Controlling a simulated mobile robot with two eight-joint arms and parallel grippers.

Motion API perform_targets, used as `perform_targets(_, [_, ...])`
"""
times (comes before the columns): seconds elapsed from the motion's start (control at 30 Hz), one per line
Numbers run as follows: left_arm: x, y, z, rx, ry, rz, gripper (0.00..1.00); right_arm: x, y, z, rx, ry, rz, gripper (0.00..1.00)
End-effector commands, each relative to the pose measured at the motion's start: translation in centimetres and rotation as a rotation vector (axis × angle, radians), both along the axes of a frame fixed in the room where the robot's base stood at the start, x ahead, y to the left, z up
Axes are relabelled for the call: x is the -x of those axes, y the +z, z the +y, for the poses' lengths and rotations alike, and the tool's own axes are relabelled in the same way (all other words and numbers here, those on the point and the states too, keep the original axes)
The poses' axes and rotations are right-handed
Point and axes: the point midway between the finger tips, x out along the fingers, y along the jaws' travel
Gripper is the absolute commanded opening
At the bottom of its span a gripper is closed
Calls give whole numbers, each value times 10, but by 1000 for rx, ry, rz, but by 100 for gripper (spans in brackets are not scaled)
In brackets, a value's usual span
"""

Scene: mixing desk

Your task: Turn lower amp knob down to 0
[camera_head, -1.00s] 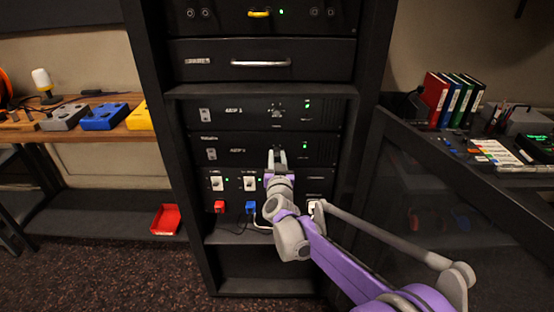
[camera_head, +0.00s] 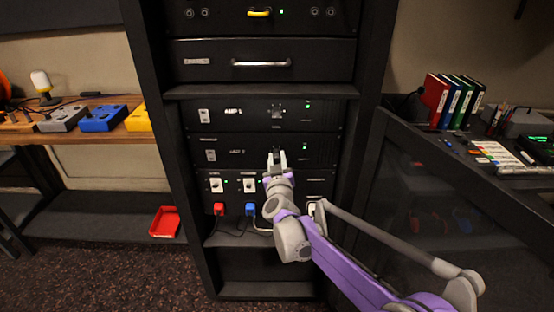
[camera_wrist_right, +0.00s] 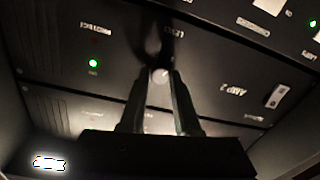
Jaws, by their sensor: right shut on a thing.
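The lower amp (camera_head: 240,152) is a black rack panel labelled AMP 2, with a white switch at its left and a green light at its right. My right gripper (camera_head: 277,156) is at the middle of this panel and hides most of its knob. In the right wrist view, the fingers (camera_wrist_right: 160,78) are shut on the lower amp knob (camera_wrist_right: 160,75), a small pale round end showing between their tips. The knob's pointer and scale cannot be read. The left gripper is not in view.
The upper amp (camera_head: 240,113) with its own knob sits just above. Below are white switches (camera_head: 249,185) and red and blue plugs (camera_head: 250,208) with cables. The black rack's side posts (camera_head: 368,110) flank the panels. An open dark rack door (camera_head: 440,190) stands right.

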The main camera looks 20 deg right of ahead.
Motion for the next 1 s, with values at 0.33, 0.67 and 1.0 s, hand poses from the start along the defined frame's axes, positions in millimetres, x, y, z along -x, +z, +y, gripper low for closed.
perform_targets(0.33, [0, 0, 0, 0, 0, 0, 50, 0, 0, 0, 0, 0, 0, 61])
perform_targets(0.67, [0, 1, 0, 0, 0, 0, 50, 6, 1, 2, 0, 1, 0, 61])
perform_targets(1.0, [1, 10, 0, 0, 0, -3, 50, 68, 2, 16, -1, 1, -1, 61])
